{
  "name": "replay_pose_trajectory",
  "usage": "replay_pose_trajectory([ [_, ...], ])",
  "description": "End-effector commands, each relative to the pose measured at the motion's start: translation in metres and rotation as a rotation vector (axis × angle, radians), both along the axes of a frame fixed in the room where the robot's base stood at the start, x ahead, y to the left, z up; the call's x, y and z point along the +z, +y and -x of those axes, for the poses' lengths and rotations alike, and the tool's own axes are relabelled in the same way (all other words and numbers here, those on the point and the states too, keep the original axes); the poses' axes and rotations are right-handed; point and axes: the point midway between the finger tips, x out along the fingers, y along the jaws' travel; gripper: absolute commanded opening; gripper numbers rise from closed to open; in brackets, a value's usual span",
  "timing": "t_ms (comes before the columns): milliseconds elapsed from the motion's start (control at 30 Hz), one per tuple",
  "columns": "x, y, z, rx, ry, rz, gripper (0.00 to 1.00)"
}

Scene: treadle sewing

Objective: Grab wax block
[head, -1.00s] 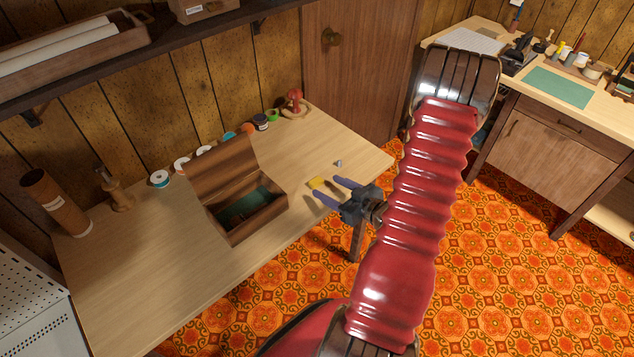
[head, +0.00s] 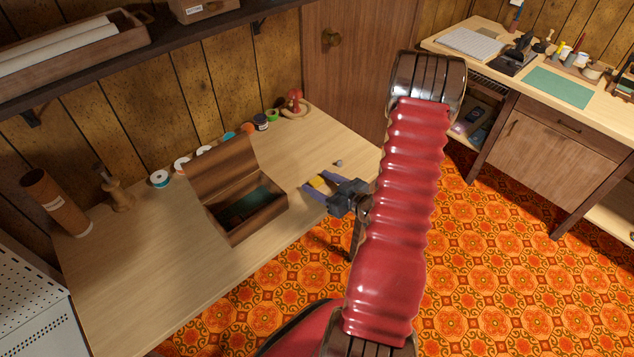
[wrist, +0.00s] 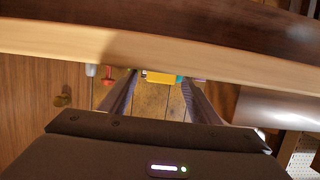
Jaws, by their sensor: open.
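The wax block (head: 317,183) is a small yellow block on the wooden table (head: 140,265), near its front right edge. My gripper (head: 307,181) is open, its two bluish fingers reaching over the table from the right. In the head view the block lies between the fingers. In the wrist view the wax block (wrist: 161,77) shows between the fingertips, with a gap at the finger on the right. I cannot tell whether either finger touches it.
An open wooden box (head: 237,208) stands to the left of my gripper. A small grey object (head: 339,163) lies behind the fingers. Thread spools (head: 160,179) line the back of the table. A red pincushion-like object (head: 296,103) stands at the back right corner.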

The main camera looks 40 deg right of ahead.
Motion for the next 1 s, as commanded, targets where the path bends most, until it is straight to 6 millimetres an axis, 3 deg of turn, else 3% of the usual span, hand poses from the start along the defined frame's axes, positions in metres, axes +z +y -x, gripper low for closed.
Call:
replay_pose_trajectory([
  [200,0.0001,0.0,0.0002,0.0,0.0,0.0,0.57],
  [833,0.0,-0.0002,0.0004,-0.001,0.0,0.0,0.13],
  [1000,-0.0001,-0.0002,0.0004,-0.001,0.0,0.0,0.13],
])
